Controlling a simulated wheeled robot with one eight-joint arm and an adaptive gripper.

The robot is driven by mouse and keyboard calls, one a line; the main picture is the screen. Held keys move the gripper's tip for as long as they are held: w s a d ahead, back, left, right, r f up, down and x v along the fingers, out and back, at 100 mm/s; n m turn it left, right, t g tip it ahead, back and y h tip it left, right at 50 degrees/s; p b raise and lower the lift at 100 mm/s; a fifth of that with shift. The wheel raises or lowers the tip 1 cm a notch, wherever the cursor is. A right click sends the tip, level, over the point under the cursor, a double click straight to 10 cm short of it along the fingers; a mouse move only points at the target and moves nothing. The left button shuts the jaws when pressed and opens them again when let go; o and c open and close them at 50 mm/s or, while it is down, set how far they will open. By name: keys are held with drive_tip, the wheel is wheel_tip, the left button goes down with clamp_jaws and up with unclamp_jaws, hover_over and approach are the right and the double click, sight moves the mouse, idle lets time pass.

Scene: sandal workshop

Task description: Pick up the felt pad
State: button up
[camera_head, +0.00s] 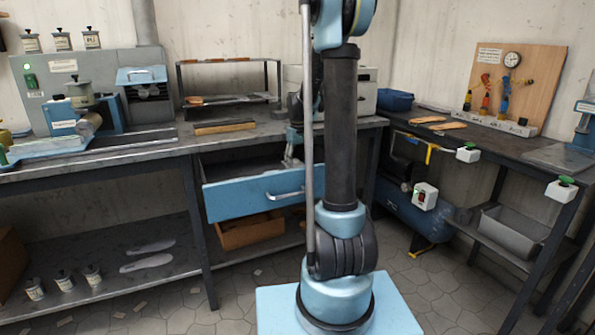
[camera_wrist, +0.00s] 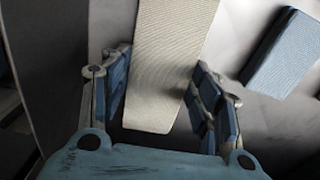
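In the wrist view a long cream pad (camera_wrist: 168,62) with a fine ribbed surface lies on a grey surface; it looks like the felt pad. My gripper (camera_wrist: 160,90) is open, its blue-padded fingers on either side of the pad's near end. A gap shows at the left finger; the right finger is close to the pad's edge, and I cannot tell if it touches. In the head view my gripper (camera_head: 291,158) reaches down at the open blue-fronted drawer (camera_head: 245,195). The drawer's contents are hidden there by its front and my arm.
A blue ribbed block (camera_wrist: 285,50) lies right of the pad in the wrist view. A dark wall stands at the left. The drawer hangs under the workbench (camera_head: 150,158); a wooden strip (camera_head: 224,127) lies on the bench top. An orange-brown box (camera_head: 250,232) sits below the drawer.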

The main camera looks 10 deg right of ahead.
sight(297, 166)
drive_tip(key=shift+c, duration=1.3)
drive_tip(key=shift+r, duration=0.1)
drive_tip(key=shift+a+r, duration=0.25)
drive_tip(key=shift+r, duration=0.35)
wheel_tip(297, 166, up, 6)
drive_tip(key=shift+s+f, duration=0.1)
drive_tip(key=shift+f, duration=0.15)
drive_tip(key=s+a, duration=0.2)
drive_tip(key=a, duration=0.7)
drive_tip(key=s+a, duration=0.3)
drive_tip(key=a, duration=0.6)
drive_tip(key=shift+a, duration=0.4)
drive_tip(key=shift+r, duration=0.1)
